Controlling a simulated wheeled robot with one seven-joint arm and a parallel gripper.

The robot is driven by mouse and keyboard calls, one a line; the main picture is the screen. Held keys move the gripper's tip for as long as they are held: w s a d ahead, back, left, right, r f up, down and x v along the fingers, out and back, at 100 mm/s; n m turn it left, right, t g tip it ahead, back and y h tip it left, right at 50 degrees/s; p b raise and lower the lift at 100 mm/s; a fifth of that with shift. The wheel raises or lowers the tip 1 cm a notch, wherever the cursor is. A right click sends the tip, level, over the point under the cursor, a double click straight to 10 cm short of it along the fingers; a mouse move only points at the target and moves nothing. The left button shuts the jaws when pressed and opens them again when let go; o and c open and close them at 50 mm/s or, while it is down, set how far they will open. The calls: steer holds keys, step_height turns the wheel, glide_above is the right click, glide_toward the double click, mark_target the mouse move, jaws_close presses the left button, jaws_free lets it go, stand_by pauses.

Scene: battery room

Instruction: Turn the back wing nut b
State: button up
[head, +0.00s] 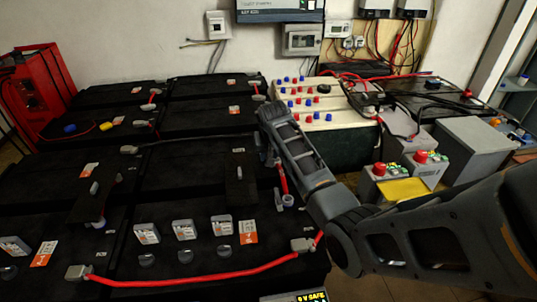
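No wing nut can be made out for certain; at this size the nuts cannot be told from the grey terminal pieces. Large black batteries (190,205) fill the left and middle. Grey terminal pieces sit on them, one at the back middle (129,150), one at the front left (78,272) and one at the front right (302,245). My arm reaches in from the right, and its wrist end, with my gripper (266,150), is over the right edge of the batteries. The fingers are mostly hidden by the arm, so their opening does not show.
A red cable (190,279) runs along the front battery. A short red cable (282,178) stands beside my arm. A cream-topped unit (325,118) with red and blue caps is behind. Grey boxes with red buttons (421,156) stand right. A red cabinet (35,88) is far left.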

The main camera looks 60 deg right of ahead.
jaws_close()
steer(key=shift+a+m, duration=0.1)
steer(key=shift+m, duration=0.3)
steer(key=m, duration=0.1)
steer(key=m+g+p, duration=0.1)
steer(key=shift+w+a+m+h, duration=0.1)
steer(key=shift+w+m+h, duration=0.1)
steer(key=shift+m+h, duration=0.15)
steer(key=m, duration=0.1)
steer(key=m+g, duration=0.1)
steer(key=m, duration=0.1)
steer(key=shift+w+m+g, duration=0.25)
steer(key=shift+m+g, duration=0.05)
steer(key=shift+m, duration=0.05)
steer(key=m+b, duration=0.1)
steer(key=m, duration=0.1)
steer(key=m+g+b, duration=0.2)
steer(key=m, duration=0.1)
steer(key=shift+w+f+m+b, duration=0.15)
steer(key=shift+w+m+b, duration=0.15)
steer(key=m+g+b, duration=0.1)
steer(key=m+b, duration=0.1)
steer(key=m, duration=0.1)
steer(key=shift+w+b, duration=0.1)
steer(key=shift+b, duration=0.25)
steer(key=shift+d+m+g+y+b, duration=0.3)
steer(key=shift+m+y+b, duration=0.25)
steer(key=shift+m+b, duration=0.45)
steer(key=shift+r, duration=0.2)
